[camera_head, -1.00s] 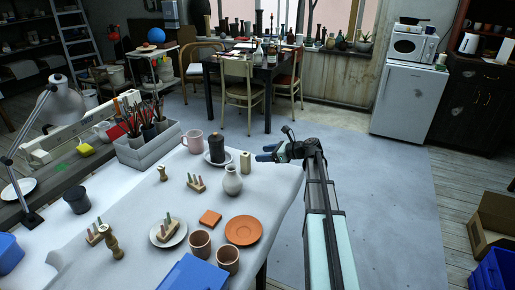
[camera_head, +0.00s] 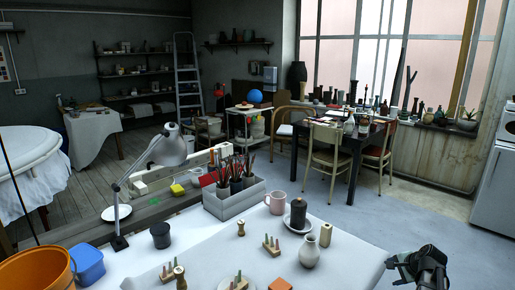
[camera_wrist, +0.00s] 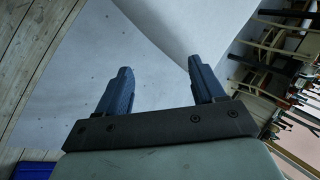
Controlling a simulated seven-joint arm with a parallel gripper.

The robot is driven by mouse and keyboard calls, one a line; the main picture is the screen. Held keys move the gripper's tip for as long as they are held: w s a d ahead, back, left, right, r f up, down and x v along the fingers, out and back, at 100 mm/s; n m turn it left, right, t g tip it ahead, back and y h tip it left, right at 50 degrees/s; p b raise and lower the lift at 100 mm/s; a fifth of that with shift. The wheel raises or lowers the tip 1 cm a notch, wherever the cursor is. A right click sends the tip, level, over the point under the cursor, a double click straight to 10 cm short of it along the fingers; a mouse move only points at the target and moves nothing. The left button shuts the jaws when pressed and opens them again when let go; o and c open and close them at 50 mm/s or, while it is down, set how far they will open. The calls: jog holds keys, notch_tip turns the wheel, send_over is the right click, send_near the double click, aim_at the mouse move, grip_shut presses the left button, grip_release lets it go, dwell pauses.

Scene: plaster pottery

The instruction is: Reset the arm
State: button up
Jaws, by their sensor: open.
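My gripper (camera_wrist: 160,85) is open and empty in the wrist view, its two dark blue fingers well apart. Beyond the fingers are the grey floor and the pale cloth edge of the table. In the head view my gripper (camera_head: 405,262) is at the lower right, off the right edge of the white-covered table (camera_head: 345,255). It touches nothing that I can see. Most of my arm is below the frame.
An orange bucket (camera_head: 35,275) is at the lower left. Floor right of the table is clear.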

jog(key=s+a+f+n+g, duration=0.25)
jog(key=s+a+f, duration=0.2)
jog(key=f, duration=0.35)
jog(key=s+a+f+n+g, duration=0.2)
jog(key=s+a+f+n, duration=0.3)
jog(key=f, duration=0.4)
jog(key=s+a+f+n+g, duration=0.2)
jog(key=s+a+f, duration=0.1)
jog(key=s+f, duration=0.45)
jog(key=s+a+f+n+g, duration=0.3)
jog(key=s+a+f, duration=0.3)
jog(key=s+a, duration=0.4)
jog(key=s+a+f+n+g+h, duration=0.1)
jog(key=s+a+f+n+g, duration=0.2)
jog(key=s, duration=1.3)
jog(key=a+f, duration=0.3)
jog(key=a, duration=0.3)
jog(key=shift+s+a+f+g, duration=0.2)
jog(key=shift+s+a+g, duration=0.15)
